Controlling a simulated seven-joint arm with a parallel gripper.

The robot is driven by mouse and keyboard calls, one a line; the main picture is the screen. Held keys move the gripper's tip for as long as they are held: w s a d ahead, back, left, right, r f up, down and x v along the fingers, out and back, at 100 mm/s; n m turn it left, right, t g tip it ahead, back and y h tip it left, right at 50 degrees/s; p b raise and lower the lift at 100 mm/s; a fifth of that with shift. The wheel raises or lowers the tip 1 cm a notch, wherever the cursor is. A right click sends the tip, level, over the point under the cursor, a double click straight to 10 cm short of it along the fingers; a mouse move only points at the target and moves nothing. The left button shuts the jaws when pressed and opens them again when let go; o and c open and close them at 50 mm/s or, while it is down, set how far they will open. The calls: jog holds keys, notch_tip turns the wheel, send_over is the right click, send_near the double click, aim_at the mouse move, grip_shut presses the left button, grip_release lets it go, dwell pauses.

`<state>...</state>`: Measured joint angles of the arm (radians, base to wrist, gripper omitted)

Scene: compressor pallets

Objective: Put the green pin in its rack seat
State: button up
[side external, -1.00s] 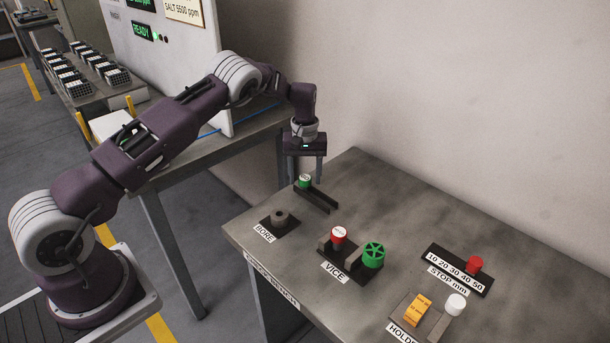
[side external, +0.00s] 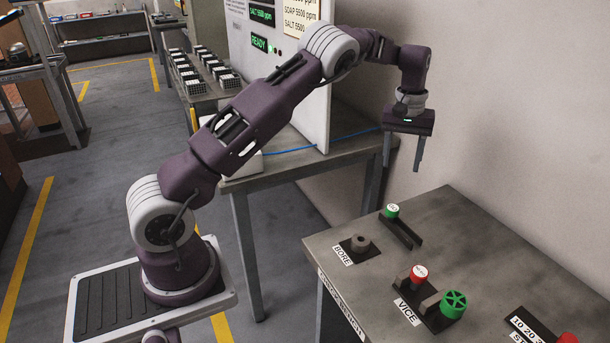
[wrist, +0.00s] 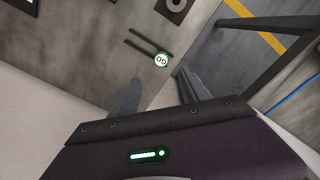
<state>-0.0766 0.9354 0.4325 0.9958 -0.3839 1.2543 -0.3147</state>
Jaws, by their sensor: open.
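The green pin (side external: 392,211) has a white top with dark marks and stands upright at the far end of the rack, a pair of dark parallel rails (side external: 408,236) on the grey bench. The wrist view shows the pin (wrist: 161,60) at the end of the rails (wrist: 143,44) nearest my gripper. Whether it is fully down in a seat I cannot tell. My gripper (side external: 402,168) is open and empty, above the pin and apart from it. In the wrist view the fingers (wrist: 160,77) are spread wide, with nothing between them.
The bore block (side external: 360,245) sits left of the rack. A vice (side external: 436,315) with a red white-topped pin (side external: 418,273) and a green handwheel (side external: 453,303) is nearer the camera. The stop scale (side external: 530,325) is partly cut off at lower right. The bench right of the rack is clear.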

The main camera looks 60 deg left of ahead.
jog(key=s+d+r+m+t, duration=0.15)
jog(key=s+d+r, duration=0.25)
jog(key=s+r, duration=0.5)
jog(key=s+d+r+m+t, duration=0.15)
jog(key=s+d+r, duration=0.35)
jog(key=s+r, duration=0.5)
jog(key=s+d+f+m+t, duration=0.1)
jog(key=s+d+f+m, duration=0.1)
jog(key=s, duration=0.7)
jog(key=s+d+f+m+t, duration=0.1)
jog(key=s+d+f+m, duration=0.1)
jog(key=s, duration=0.8)
jog(key=shift+s+f+m, duration=0.3)
jog(key=shift+f+m, duration=0.15)
jog(key=shift+m, duration=0.45)
